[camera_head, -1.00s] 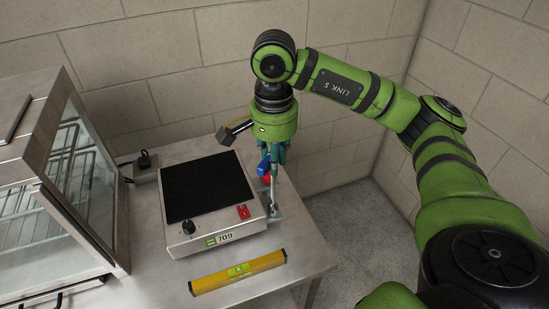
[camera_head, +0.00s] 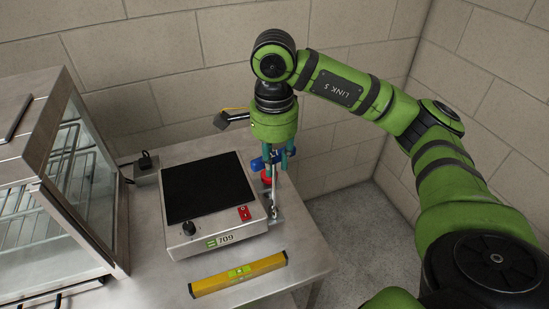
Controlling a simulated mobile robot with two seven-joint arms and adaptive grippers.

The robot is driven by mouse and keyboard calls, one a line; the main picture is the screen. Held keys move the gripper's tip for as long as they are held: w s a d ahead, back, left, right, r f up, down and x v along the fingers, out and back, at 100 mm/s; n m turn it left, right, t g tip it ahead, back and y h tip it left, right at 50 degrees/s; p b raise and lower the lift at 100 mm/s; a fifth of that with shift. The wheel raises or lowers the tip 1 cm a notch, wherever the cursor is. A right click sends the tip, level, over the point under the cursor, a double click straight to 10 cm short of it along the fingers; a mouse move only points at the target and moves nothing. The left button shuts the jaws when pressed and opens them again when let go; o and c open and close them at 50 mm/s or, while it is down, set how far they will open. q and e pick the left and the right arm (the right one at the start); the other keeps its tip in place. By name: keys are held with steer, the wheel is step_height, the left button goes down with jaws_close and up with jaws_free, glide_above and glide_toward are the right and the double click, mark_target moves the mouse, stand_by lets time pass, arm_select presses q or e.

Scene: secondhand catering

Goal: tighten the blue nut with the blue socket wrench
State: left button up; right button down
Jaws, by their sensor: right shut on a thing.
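My right gripper (camera_head: 274,160) points down beside the hot plate's right side. It is shut on a blue-handled tool, the blue socket wrench (camera_head: 257,164), whose blue handle shows at both sides of the fingers. Below the fingers a metal shaft (camera_head: 275,203) reaches down to a small metal fitting (camera_head: 274,217) by the table's right edge. A red part (camera_head: 266,178) shows just under the gripper; I cannot tell what it belongs to. The blue nut cannot be made out, so I cannot tell whether the wrench is seated on it. My left gripper is not in view.
A hot plate (camera_head: 202,250) marked 709 stands on the steel table (camera_head: 160,285). A yellow spirit level (camera_head: 238,274) lies in front of it. A glass-sided cabinet (camera_head: 100,215) stands at left. Brick walls close off the back and right. Bare floor lies right of the table.

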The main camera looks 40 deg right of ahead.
steer(key=m, duration=0.4)
steer(key=shift+w+a, duration=0.1)
steer(key=shift+m, duration=0.8)
steer(key=shift+m, duration=0.9)
steer(key=m, duration=0.4)
steer(key=shift+w, duration=0.15)
steer(key=m, duration=0.4)
steer(key=shift+w+m, duration=0.1)
steer(key=shift+m, duration=0.2)
